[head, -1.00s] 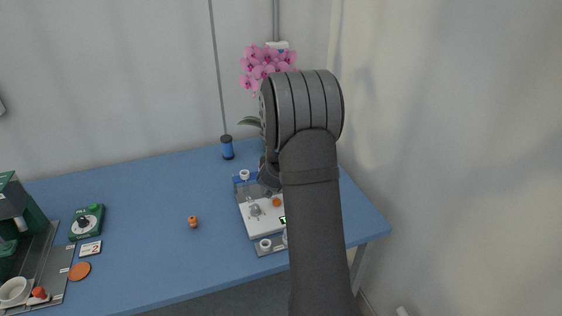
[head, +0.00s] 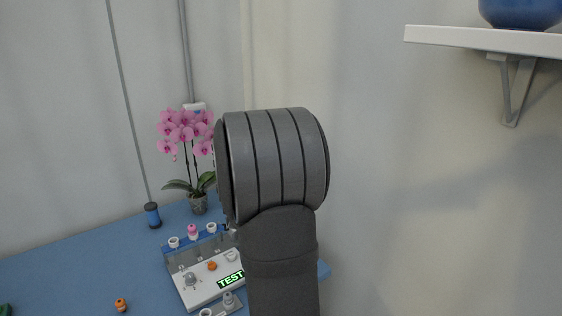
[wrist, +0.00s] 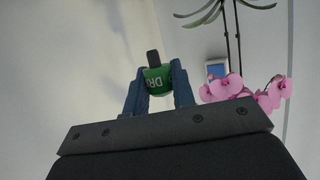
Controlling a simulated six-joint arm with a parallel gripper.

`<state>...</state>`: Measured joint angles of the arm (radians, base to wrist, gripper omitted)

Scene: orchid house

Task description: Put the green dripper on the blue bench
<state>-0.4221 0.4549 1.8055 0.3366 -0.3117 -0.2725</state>
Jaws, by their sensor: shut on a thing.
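The green dripper (wrist: 156,80), with white letters starting "DR" on its side and a dark stub at one end, is between the two blue fingers of my gripper (wrist: 160,88) in the wrist view. The gripper is shut on it. The blue bench (head: 60,270) fills the lower left of the head view. In that view my arm hides the gripper and the dripper. I cannot tell their exact height, but no bench surface shows behind them in the wrist view.
A white unit with a TEST display (head: 230,279) and a rack of caps lies in front. An orange piece (head: 121,305) is further left. A white shelf (head: 455,38) holds a blue pot (head: 520,12).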

